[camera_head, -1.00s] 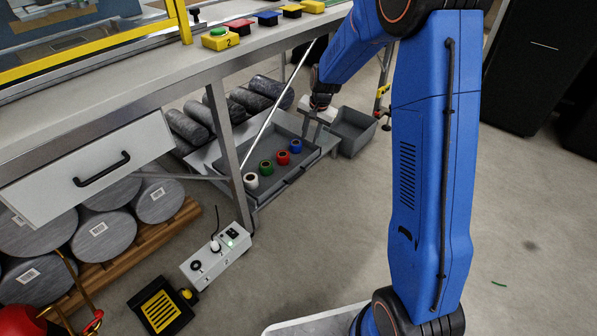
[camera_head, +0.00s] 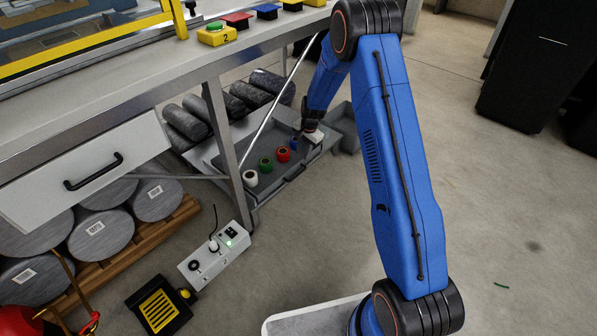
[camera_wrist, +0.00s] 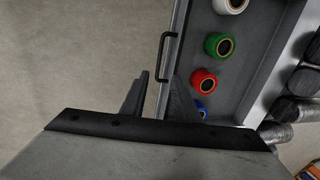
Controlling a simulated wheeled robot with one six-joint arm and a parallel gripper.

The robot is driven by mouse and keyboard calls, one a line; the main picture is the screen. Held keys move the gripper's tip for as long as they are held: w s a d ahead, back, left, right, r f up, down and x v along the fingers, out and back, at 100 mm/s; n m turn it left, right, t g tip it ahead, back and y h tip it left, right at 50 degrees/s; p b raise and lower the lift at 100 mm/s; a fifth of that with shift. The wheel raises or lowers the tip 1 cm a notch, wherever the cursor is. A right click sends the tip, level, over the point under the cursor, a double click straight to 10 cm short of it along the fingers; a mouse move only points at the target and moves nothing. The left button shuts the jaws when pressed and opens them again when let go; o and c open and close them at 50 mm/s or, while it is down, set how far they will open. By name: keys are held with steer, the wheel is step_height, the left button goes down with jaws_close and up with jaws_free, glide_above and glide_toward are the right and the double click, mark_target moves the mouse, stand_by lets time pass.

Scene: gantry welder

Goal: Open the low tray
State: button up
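The low tray (camera_head: 222,161) is a grey shallow tray under the workbench, holding a row of rolls: white (camera_head: 250,177), green (camera_head: 266,165), red (camera_head: 283,154) and blue (camera_head: 294,143). In the wrist view the tray (camera_wrist: 258,65) has a black bar handle (camera_wrist: 165,58) on its front wall. My gripper (camera_head: 311,140) is at the tray's right end in the head view. In the wrist view my gripper (camera_wrist: 157,85) is open, its fingers apart near the front wall. The handle lies just beyond the fingertips, in line with the gap. I see no contact with the handle.
A steel bench leg (camera_head: 226,140) and a thin diagonal rod (camera_head: 275,103) stand near the tray. A grey bin (camera_head: 346,122) is right of it. Dark cylinders (camera_head: 187,122) lie behind. A power box (camera_head: 215,255) sits on the floor.

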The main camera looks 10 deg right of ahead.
mark_target(298, 174)
steer(key=f, duration=0.4)
steer(key=w+a+f, duration=0.1)
steer(key=f, duration=0.4)
steer(key=w+f, duration=0.1)
steer(key=f, duration=0.4)
steer(key=shift+w+a+f, duration=0.1)
steer(key=shift+a+f, duration=0.15)
steer(key=shift+a, duration=0.05)
steer(key=shift+c, duration=0.3)
jaws_close()
